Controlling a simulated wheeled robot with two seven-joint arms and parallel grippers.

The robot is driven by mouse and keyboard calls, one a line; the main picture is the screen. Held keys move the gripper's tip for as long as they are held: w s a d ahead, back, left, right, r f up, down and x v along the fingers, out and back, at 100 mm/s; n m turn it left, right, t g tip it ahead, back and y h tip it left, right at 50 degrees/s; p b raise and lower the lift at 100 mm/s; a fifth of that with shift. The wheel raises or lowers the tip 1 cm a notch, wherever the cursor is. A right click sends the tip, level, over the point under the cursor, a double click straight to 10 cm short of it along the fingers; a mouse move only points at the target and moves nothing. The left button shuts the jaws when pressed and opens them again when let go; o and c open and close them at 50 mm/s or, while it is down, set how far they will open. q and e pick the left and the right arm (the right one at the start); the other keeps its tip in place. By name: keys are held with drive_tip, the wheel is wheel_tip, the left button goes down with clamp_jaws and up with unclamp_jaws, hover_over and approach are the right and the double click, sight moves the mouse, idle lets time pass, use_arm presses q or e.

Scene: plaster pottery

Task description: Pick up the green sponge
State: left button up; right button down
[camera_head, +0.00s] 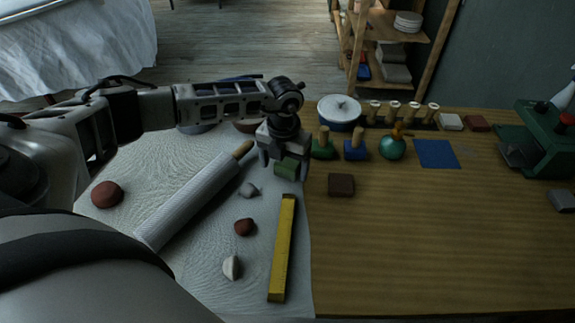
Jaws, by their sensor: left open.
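The green sponge (287,168) is a small green block on the right part of the white cloth, near the cloth's edge with the bare wood. My left gripper (284,164) is open and points down over it. Its fingers show on either side of the sponge, and the gripper body hides part of the sponge. I cannot tell whether the fingers touch it. My right gripper is not in view.
A textured rolling pin (190,198) lies left of the gripper and a yellow ruler (282,248) in front. Clay lumps lie on the cloth. The front right wood is clear.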

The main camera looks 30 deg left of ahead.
use_arm(q)
drive_tip(key=shift+f, duration=0.8)
drive_tip(key=c, duration=1.1)
drive_tip(key=shift+r, duration=0.1)
drive_tip(key=shift+r, duration=0.65)
drive_tip(key=s+d+r, duration=0.2)
drive_tip(key=s+r, duration=0.2)
drive_tip(key=s+d+r, duration=0.2)
drive_tip(key=s+r, duration=0.1)
drive_tip(key=s, duration=0.1)
drive_tip(key=s+d+r+b, duration=0.1)
drive_tip(key=s+d+r, duration=0.1)
drive_tip(key=s+r, duration=0.2)
drive_tip(key=shift+s+r, duration=0.3)
drive_tip(key=shift+s, duration=0.05)
